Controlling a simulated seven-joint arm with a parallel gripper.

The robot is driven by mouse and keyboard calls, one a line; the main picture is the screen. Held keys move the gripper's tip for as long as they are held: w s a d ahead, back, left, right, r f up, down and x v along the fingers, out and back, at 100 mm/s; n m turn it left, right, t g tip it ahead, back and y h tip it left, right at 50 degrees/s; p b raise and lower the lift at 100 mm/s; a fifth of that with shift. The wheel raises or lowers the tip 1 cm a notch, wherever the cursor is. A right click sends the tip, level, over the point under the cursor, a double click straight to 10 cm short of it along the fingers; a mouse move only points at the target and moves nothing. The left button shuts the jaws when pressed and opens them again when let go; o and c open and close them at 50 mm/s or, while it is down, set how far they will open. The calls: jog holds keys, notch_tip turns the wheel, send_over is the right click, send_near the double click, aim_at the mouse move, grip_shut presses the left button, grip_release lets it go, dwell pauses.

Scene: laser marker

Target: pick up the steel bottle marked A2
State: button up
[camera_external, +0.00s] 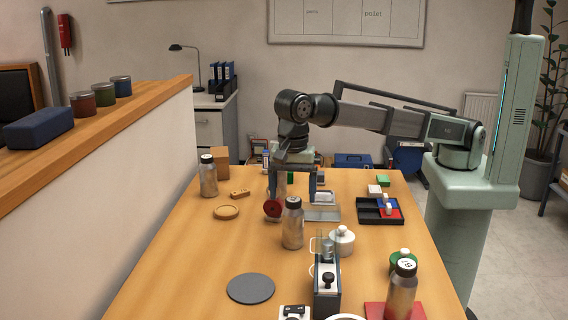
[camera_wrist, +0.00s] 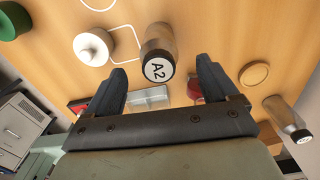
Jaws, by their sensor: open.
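The steel bottle marked A2 (camera_wrist: 160,42) shows in the wrist view with its dark cap and white label towards me. It appears between my fingertips in the picture. It matches the upright steel bottle (camera_external: 292,228) in the middle of the table in the external view, where its label cannot be read. My gripper (camera_external: 292,190) is open and empty, pointing down over the table behind that bottle. Both fingers of my gripper (camera_wrist: 163,70) show in the wrist view, apart, with no visible contact with the bottle.
Other steel bottles stand at the left (camera_external: 208,178) and front right (camera_external: 401,295). A white lidded pot (camera_external: 342,243) and a clamp-like device (camera_external: 327,285) are close to the middle bottle. A red round object (camera_external: 272,209) is near my gripper. The table's left front is mostly clear.

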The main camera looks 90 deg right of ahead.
aim_at(293, 199)
jog(key=shift+s+f, duration=0.1)
jog(key=shift+f, duration=2.55)
jog(key=shift+c, duration=0.5)
jog(key=c, duration=1.1)
